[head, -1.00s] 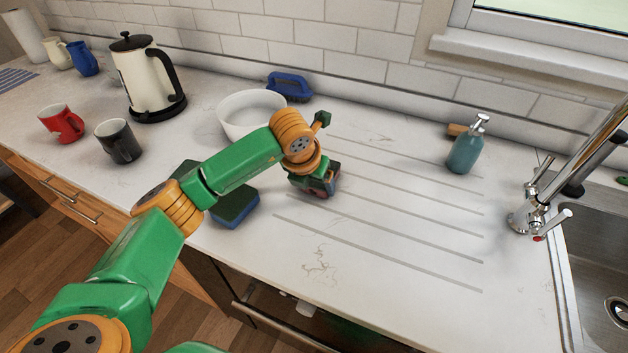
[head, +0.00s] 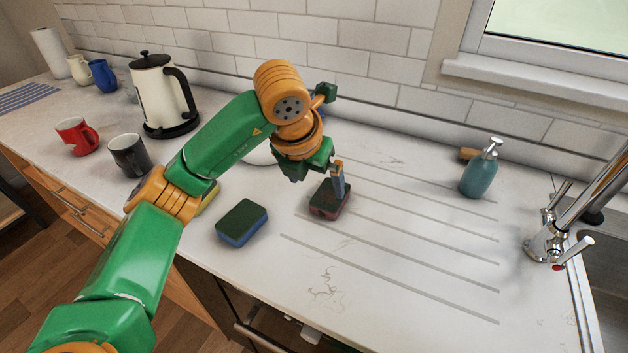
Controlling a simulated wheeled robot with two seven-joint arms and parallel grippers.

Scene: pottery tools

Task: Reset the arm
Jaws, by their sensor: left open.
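My left gripper (head: 316,184) is open and empty above the counter, with its fingers pointing down. A sponge with a dark green top and red side (head: 328,204) lies on the counter just below it; one finger overlaps its far edge in the picture, and I cannot tell if they touch. A green and blue sponge (head: 242,224) lies to its left. A yellow-sided sponge (head: 209,198) is mostly hidden behind my left arm. My right gripper is not in view.
A kettle (head: 155,95), red mug (head: 76,136) and dark mug (head: 129,155) stand at left. A white bowl (head: 262,156) is mostly hidden behind my arm. A teal soap bottle (head: 478,175) and tap (head: 548,240) stand at right. The grooved counter (head: 400,230) between is clear.

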